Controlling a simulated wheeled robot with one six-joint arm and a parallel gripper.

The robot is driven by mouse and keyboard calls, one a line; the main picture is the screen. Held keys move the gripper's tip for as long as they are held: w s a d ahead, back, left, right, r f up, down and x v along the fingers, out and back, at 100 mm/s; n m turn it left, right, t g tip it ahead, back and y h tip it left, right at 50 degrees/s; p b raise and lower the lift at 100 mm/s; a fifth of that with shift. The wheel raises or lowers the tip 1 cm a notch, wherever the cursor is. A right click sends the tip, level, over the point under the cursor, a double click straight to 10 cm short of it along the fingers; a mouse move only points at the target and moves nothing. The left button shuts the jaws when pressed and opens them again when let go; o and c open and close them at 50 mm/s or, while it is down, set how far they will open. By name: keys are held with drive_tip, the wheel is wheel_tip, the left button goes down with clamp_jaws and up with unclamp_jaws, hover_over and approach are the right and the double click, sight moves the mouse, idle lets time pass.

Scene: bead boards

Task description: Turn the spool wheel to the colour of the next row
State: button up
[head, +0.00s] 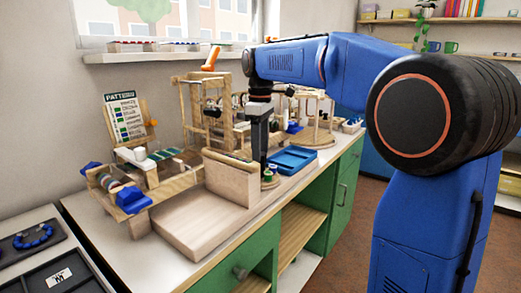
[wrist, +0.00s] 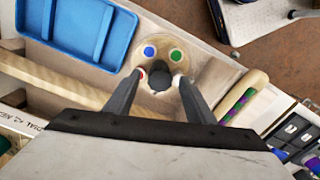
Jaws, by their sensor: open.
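The spool wheel is a round tan disc (wrist: 163,54) in the wrist view, with a dark knob (wrist: 159,80) at its middle. A blue spot (wrist: 149,51) and a green spot (wrist: 175,55) show on its far side; a red and a white spot are partly hidden by my fingertips. My gripper (wrist: 159,75) is open above the wheel, one finger to each side of the knob; contact cannot be told. In the head view the wheel (head: 270,182) sits low on the bench below my gripper (head: 262,160). The pattern card (head: 128,115) stands at the left, its rows too small to read.
A blue tray (head: 292,159) lies just right of the wheel. A wooden block (head: 230,177) stands close on its left. A wooden loom-like frame (head: 205,110) stands behind. The bench's front edge is near the wheel.

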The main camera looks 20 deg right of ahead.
drive_tip(key=shift+f, duration=0.2)
drive_tip(key=c, duration=1.1)
drive_tip(key=shift+o, duration=0.3)
drive_tip(key=shift+m, duration=0.3)
drive_tip(key=m, duration=1)
drive_tip(key=shift+m, duration=1.8)
